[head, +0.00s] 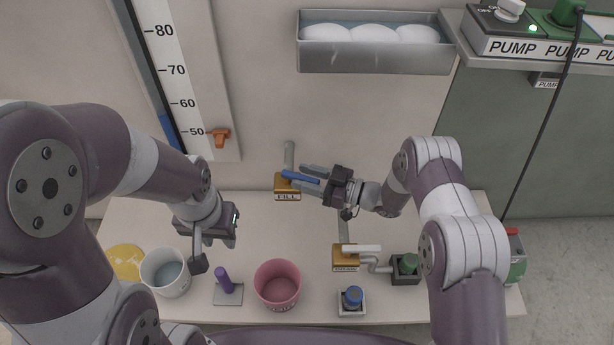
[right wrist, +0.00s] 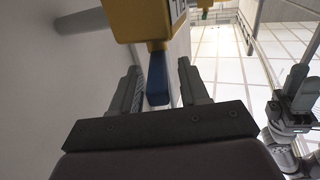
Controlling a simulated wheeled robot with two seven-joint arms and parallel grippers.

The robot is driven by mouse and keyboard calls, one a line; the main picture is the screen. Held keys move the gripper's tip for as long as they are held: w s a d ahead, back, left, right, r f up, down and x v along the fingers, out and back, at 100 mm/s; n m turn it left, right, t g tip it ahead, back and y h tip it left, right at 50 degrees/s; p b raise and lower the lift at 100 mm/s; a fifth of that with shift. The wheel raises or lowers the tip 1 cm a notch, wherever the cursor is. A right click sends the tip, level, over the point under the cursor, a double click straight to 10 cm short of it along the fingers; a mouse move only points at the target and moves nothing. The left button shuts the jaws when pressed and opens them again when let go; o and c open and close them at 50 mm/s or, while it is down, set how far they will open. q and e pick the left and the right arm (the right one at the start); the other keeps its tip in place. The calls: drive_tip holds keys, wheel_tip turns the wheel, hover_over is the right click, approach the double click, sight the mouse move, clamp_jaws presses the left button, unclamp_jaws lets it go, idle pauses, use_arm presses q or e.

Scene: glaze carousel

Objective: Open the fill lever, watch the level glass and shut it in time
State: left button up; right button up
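The gold FILL valve (head: 287,187) is on the wall above the table. Its blue lever (head: 300,177) points right. My right gripper (head: 312,176) is around the lever; in the right wrist view the blue lever (right wrist: 157,80) stands between the two spread fingers, with a gap on each side. The level glass (head: 167,128) at upper left has blue liquid up to between the 50 and 60 marks. An orange marker (head: 220,137) sits near 50. My left gripper (head: 198,260) is low beside the white cup (head: 165,272); its finger opening is unclear.
A pink bucket (head: 277,285), a purple-handled item (head: 226,285) and a blue-knobbed item (head: 352,299) stand along the table front. A second gold valve (head: 345,257) with a pale lever is right of centre. A metal tray (head: 375,55) hangs above, pump boxes (head: 540,35) upper right.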

drive_tip(key=shift+d+r, duration=0.1)
drive_tip(key=shift+d, duration=0.25)
drive_tip(key=p+v, duration=0.3)
drive_tip(key=v, duration=0.9)
idle(6.5)
